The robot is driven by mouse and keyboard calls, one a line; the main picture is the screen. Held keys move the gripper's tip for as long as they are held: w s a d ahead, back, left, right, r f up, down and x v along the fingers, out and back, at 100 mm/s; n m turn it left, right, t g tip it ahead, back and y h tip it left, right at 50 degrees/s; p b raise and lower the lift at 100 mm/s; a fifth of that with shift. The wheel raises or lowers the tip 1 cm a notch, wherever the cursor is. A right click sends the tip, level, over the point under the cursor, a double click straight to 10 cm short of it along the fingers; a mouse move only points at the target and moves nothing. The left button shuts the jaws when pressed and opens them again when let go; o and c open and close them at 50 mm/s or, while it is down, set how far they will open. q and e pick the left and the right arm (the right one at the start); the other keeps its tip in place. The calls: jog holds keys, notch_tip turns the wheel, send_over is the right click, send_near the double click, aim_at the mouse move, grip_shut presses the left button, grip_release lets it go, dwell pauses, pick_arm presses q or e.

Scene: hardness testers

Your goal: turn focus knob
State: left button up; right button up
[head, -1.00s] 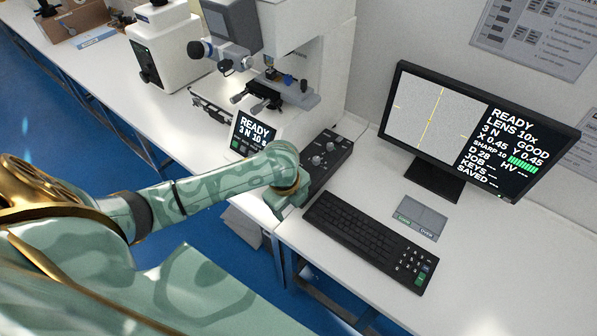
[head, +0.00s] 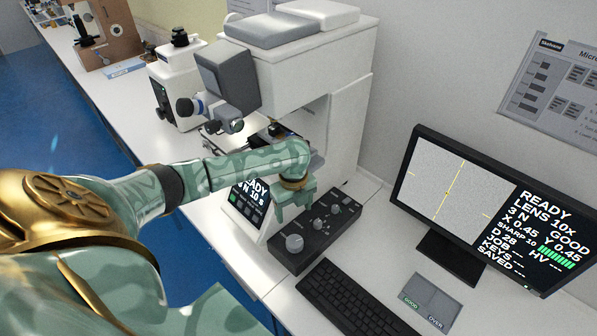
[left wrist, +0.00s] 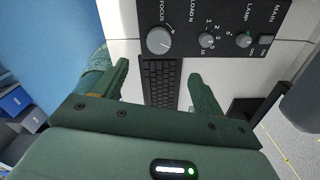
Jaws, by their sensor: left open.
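The focus knob (head: 294,243) is the large grey knob at the near end of a black control box (head: 278,260). It also shows in the left wrist view (left wrist: 160,40), under the word FOCUS, with its pointer visible. My left gripper (head: 289,208) is open, above the box's left side and beyond the focus knob in the head view. In the left wrist view, its two green fingers (left wrist: 158,75) are spread with nothing between them. They appear apart from the knob. My right gripper is not in view.
Smaller knobs (head: 318,224) sit on the same box. The tester (head: 350,110) and its tilted screen (head: 246,207) stand close to my left arm. A keyboard (head: 350,300), a pad (head: 430,300) and a monitor (head: 480,210) stand to the right.

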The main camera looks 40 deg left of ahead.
pick_arm(q)
jog(key=b, duration=0.1)
send_over(294, 240)
notch_tip(294, 240, down, 5)
notch_tip(294, 240, down, 8)
jog(key=b, duration=0.3)
jog(key=shift+d+f, duration=0.1)
jog(key=shift+f, duration=0.6)
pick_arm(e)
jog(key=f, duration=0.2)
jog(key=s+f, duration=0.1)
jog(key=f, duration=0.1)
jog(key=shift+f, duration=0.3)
pick_arm(q)
jog(key=c, duration=1)
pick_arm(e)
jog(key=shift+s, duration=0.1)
pick_arm(q)
jog(key=shift+r, duration=0.1)
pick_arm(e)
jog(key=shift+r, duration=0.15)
